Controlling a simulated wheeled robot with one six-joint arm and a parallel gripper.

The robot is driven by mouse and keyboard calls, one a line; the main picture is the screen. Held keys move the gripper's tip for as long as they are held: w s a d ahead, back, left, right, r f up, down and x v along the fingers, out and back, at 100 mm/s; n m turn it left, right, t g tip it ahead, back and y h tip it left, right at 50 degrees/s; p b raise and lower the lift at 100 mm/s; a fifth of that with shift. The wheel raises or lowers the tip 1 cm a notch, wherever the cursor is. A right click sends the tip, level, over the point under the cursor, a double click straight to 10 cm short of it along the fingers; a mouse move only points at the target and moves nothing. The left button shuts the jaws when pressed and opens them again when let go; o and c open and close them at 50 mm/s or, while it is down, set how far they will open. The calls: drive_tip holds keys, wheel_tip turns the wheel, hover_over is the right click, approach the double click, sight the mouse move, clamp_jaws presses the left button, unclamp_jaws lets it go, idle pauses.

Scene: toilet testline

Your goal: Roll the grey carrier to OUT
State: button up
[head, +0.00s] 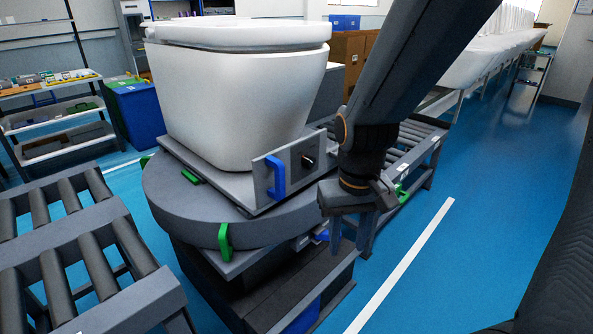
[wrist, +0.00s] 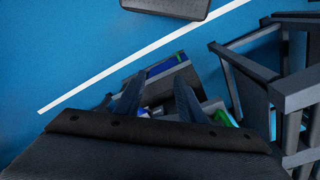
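The grey carrier (head: 232,192) is a flat plate with an upright front panel and a blue handle (head: 276,178). It bears a white toilet (head: 235,95) and sits on a round grey turntable (head: 180,208). My gripper (head: 350,243) points down, to the right of the carrier's panel and apart from the blue handle. In the wrist view, my gripper's two fingers (wrist: 158,98) are spread with nothing held between them. The carrier and its handle cannot be made out in the wrist view. I see no readable OUT sign.
A roller conveyor (head: 85,243) stands at front left, and another (head: 420,140) leads off behind my arm. Green handles (head: 224,237) sit at the turntable's edge. A blue bin (head: 139,112) and a shelf rack (head: 62,135) stand at back left. Blue floor (head: 480,220) at right is clear.

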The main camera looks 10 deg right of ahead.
drive_tip(key=w+a+r+t+p, duration=0.1)
drive_tip(key=w+a+r, duration=0.1)
drive_tip(key=w, duration=0.4)
drive_tip(key=w+a+r+t+p, duration=0.1)
drive_tip(key=w+a+r, duration=0.2)
drive_tip(key=w, duration=0.2)
drive_tip(key=t+p, duration=0.2)
approach(280, 172)
drive_tip(key=x, duration=0.5)
drive_tip(key=shift+w+f, duration=0.15)
drive_tip(key=shift+f, duration=0.15)
drive_tip(key=shift+x, duration=3.65)
clamp_jaws()
